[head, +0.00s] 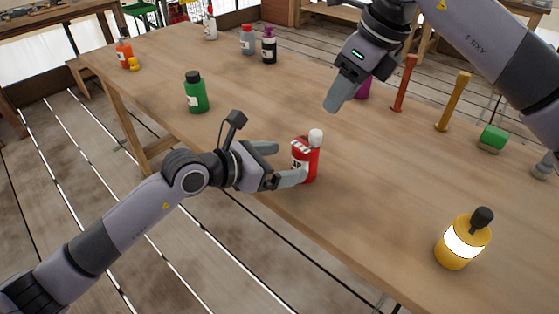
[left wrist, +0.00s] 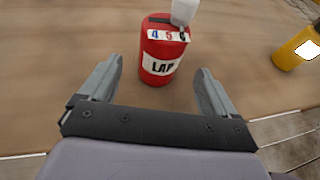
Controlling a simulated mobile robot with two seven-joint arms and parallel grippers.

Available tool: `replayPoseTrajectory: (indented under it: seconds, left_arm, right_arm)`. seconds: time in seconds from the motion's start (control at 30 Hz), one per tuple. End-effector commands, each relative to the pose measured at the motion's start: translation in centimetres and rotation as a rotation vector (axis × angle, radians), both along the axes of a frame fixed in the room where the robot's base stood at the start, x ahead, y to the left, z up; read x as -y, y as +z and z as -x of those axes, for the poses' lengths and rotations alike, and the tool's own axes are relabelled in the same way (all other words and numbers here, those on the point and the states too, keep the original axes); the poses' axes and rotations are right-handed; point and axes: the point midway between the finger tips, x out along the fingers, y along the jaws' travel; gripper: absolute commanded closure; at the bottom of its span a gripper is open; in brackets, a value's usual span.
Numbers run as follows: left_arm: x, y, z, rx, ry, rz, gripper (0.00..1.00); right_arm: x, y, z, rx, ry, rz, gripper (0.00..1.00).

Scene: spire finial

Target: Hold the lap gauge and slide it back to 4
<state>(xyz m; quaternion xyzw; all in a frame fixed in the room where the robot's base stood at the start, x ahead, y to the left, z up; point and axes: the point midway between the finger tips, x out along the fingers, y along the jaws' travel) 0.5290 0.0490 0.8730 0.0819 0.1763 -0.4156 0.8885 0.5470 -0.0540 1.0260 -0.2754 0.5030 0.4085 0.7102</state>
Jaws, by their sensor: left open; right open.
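The lap gauge (head: 306,160) is a red can with a white cap-like knob, upright near the table's front edge. In the left wrist view the gauge (left wrist: 162,66) shows a LAP label and a strip with 4, 5 and a partly hidden digit. The white knob (left wrist: 184,12) stands at the right end of the strip, by that last digit. My left gripper (head: 287,164) is open, its fingers on either side of the gauge's near side, with gaps to the can in the wrist view. My right gripper (head: 343,92) is open and empty above the table, behind the gauge.
A yellow bottle (head: 458,246) stands right of the gauge near the front edge. A green bottle (head: 196,94) stands to the left. A red post (head: 403,83), an orange post (head: 454,102) and a green roller (head: 493,138) stand at the back right. Wood around the gauge is clear.

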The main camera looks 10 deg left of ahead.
Motion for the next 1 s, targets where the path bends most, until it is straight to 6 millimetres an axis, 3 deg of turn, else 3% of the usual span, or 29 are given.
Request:
replayPoseTrajectory:
  seconds: [0.5, 1.0]
  left_arm:
    - [4.1, -2.2, -3.4, -0.001, 0.000, -0.002, 0.09]
    - [5.0, -2.7, -4.1, 0.000, 0.000, -0.001, 0.09]
  right_arm:
    - [0.0, 0.0, 0.0, 0.000, 0.000, 0.000, 0.57]
    - [0.0, 0.0, 0.0, 0.000, 0.000, 0.000, 0.57]
